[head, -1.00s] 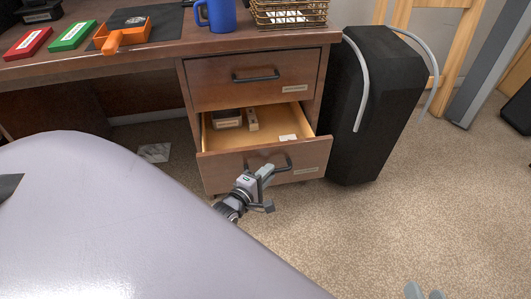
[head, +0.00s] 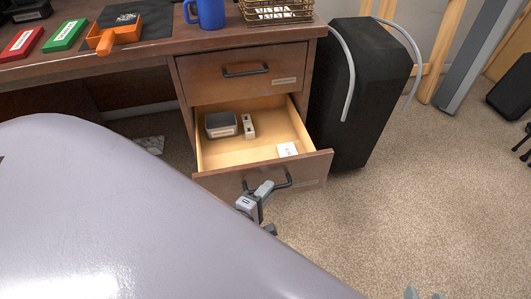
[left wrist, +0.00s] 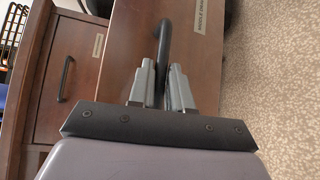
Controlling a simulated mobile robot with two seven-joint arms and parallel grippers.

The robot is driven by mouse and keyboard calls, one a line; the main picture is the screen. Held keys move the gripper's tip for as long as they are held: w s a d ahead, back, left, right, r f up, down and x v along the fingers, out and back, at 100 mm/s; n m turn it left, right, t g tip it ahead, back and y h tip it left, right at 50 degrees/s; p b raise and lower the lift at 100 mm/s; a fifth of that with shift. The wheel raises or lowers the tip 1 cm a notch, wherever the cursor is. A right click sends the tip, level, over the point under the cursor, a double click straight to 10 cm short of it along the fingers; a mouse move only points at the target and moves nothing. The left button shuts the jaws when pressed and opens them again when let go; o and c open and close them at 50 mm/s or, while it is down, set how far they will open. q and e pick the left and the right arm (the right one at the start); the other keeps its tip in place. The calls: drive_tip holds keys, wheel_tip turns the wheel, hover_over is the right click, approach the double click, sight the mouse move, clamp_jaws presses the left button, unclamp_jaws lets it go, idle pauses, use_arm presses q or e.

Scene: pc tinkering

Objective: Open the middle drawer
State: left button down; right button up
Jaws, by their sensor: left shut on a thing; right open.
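The middle drawer (head: 222,187) is the lower of the two drawers in view in the desk pedestal, and it is pulled well out. A grey box, a small white piece and a white card lie in it. Its black handle (left wrist: 164,42) shows in the left wrist view, with a label reading middle drawer beside it. My left gripper (head: 262,189) is shut on this handle; in the left wrist view its fingers (left wrist: 163,82) are around the bar. My right gripper (head: 424,294) shows only as fingertips at the bottom edge, open and empty.
The closed top drawer (head: 205,82) is above. A black case (head: 355,95) with pale hoses stands right of the desk. A blue mug (head: 209,13), a wire basket (head: 282,12) and red and green boxes sit on the desktop. Carpet in front is clear.

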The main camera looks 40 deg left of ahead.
use_arm(q)
drive_tip(key=c, duration=1.1)
unclamp_jaws()
drive_tip(key=shift+s+d+r+p, duration=0.1)
drive_tip(key=shift+s+r+p, duration=0.2)
drive_tip(key=shift+s, duration=0.9)
drive_tip(key=shift+s+d+r+p, duration=0.1)
drive_tip(key=shift+s+p, duration=0.3)
drive_tip(key=shift+s, duration=0.75)
drive_tip(key=shift+s+r+p, duration=0.15)
drive_tip(key=shift+s+p, duration=0.2)
drive_tip(key=shift+s, duration=0.85)
use_arm(e)
drive_tip(key=shift+s+d+r+h, duration=0.1)
drive_tip(key=shift+s+d+h, duration=0.15)
drive_tip(key=shift+d, duration=0.15)
drive_tip(key=shift+s+d+h, duration=0.15)
drive_tip(key=shift+d+h, duration=0.1)
drive_tip(key=shift+d, duration=0.15)
drive_tip(key=shift+n, duration=0.3)
drive_tip(key=shift+r, duration=0.1)
